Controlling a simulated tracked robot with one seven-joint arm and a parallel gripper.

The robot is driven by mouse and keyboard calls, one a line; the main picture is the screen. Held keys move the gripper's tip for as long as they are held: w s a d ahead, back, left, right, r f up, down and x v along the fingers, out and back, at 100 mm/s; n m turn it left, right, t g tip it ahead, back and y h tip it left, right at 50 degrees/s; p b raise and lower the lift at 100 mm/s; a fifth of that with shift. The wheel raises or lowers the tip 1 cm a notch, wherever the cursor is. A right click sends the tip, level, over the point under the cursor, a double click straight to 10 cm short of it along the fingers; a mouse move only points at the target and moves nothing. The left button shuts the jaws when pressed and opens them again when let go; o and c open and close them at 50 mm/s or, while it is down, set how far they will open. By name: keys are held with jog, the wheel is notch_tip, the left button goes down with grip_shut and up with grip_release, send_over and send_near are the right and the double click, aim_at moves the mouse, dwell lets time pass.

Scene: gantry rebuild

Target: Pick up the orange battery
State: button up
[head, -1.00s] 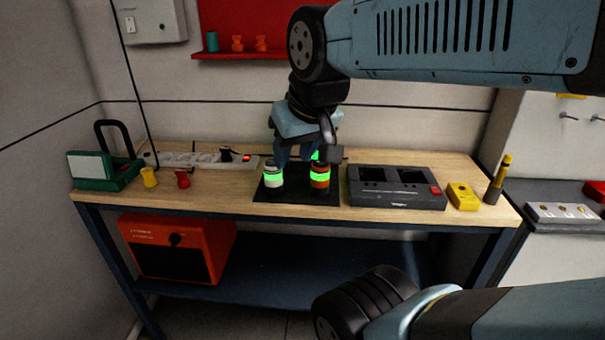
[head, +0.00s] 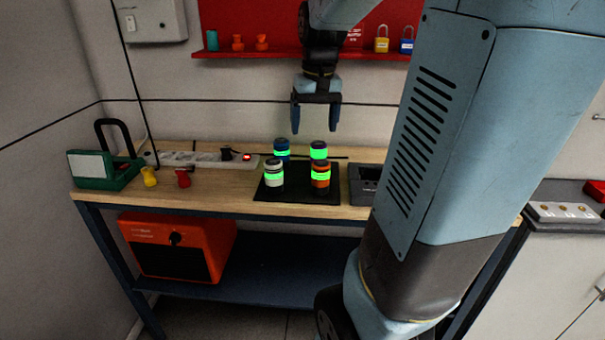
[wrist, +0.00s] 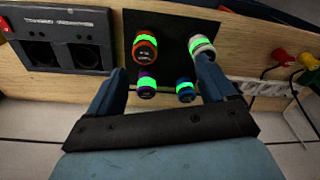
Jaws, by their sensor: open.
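The orange battery (head: 321,181) stands upright at the front right of a black mat (head: 298,193) on the bench. It has a glowing green band and also shows at the upper left of the batteries in the wrist view (wrist: 145,48). A white battery (head: 274,175) stands to its left, a blue battery (head: 282,149) at the back left, and a dark purple battery (head: 318,151) behind it. My gripper (head: 315,128) is open and empty, above and behind the batteries in the head view. In the wrist view its fingers (wrist: 165,76) point toward the group.
A dark charger with round sockets (wrist: 65,45) sits beside the mat, partly hidden by my arm in the head view. A power strip (head: 200,159), yellow and red plugs (head: 183,178) and a green case (head: 104,170) are left. A red shelf (head: 240,55) hangs behind.

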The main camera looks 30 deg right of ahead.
aim_at(321, 162)
jog(key=w+d+f+g, duration=0.1)
jog(key=w+d+f, duration=0.2)
jog(key=d, duration=0.2)
jog(key=shift+m, duration=0.4)
jog(key=f, duration=1.3)
jog(key=shift+w+a, duration=0.25)
jog(key=shift+w, duration=0.05)
jog(key=c, duration=1.4)
